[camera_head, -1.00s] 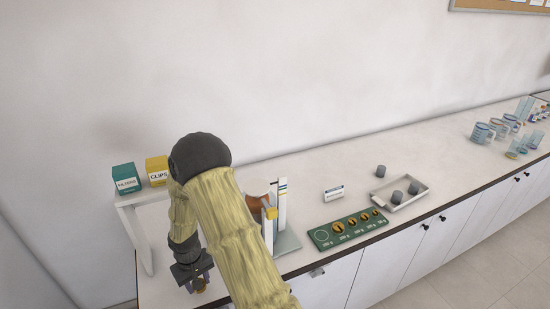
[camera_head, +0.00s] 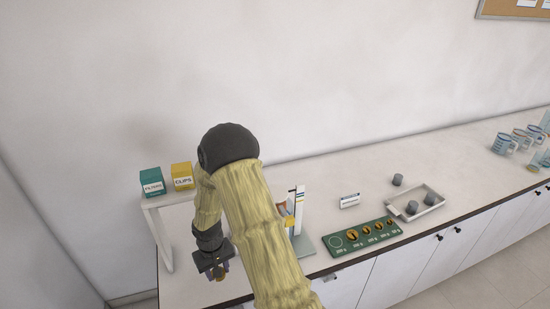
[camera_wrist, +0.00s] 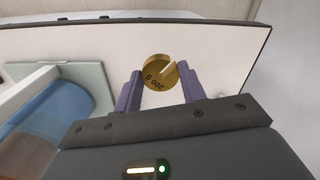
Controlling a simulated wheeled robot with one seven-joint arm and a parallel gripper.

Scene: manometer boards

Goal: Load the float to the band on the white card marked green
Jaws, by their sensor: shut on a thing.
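My gripper (camera_head: 219,272) hangs low over the near left of the counter, left of the stand. In the wrist view its fingers (camera_wrist: 158,72) are shut on a round brass slotted weight (camera_wrist: 155,82) marked 200 g. My arm hides much of the stand; no float can be made out. In the wrist view a blue cylinder (camera_wrist: 52,112) stands on the stand's base at the left. A green weight rack (camera_head: 362,236) holds several brass weights; its leftmost round place is empty.
A white shelf (camera_head: 163,235) carries a green FILTERS box (camera_head: 152,182) and a yellow CLIPS box (camera_head: 182,176). A small white label (camera_head: 349,200) stands behind the rack. Glassware (camera_head: 503,143) stands far right.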

